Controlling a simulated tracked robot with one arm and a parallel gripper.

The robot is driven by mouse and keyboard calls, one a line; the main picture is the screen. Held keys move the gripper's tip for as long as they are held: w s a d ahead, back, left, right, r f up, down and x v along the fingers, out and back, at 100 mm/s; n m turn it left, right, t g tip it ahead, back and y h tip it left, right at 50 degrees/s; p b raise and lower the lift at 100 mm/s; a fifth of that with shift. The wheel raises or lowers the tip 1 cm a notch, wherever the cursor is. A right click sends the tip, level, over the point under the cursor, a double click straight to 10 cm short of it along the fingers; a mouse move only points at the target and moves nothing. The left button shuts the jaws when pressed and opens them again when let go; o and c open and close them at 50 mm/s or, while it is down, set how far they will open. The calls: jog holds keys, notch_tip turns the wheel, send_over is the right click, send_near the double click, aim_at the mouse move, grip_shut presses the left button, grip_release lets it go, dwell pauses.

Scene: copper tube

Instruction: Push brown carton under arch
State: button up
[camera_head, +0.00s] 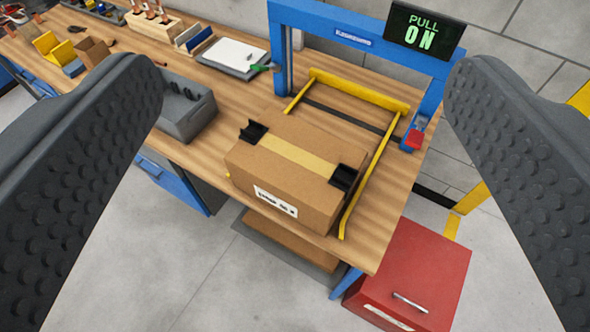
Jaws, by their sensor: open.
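The brown carton (285,172) sits on the wooden workbench close to its front edge. It has a yellow tape strip, a white label on its front face and two black pieces on its top edges. The blue arch (325,22) stands on the bench behind the carton, and the carton is in front of it, not beneath it. My gripper (303,110) is open, its two dark studded fingers at the left and right of the view. The carton appears between them, farther away; nothing is held.
A yellow frame (360,90) runs around the carton's back and right. A grey bin (185,108) is left of it. A sign (424,30) reading "PULL ON" and a red button (414,138) are on the arch. A red cabinet (415,275) stands on the floor, lower right.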

aim_at(274, 207)
dwell(0.3)
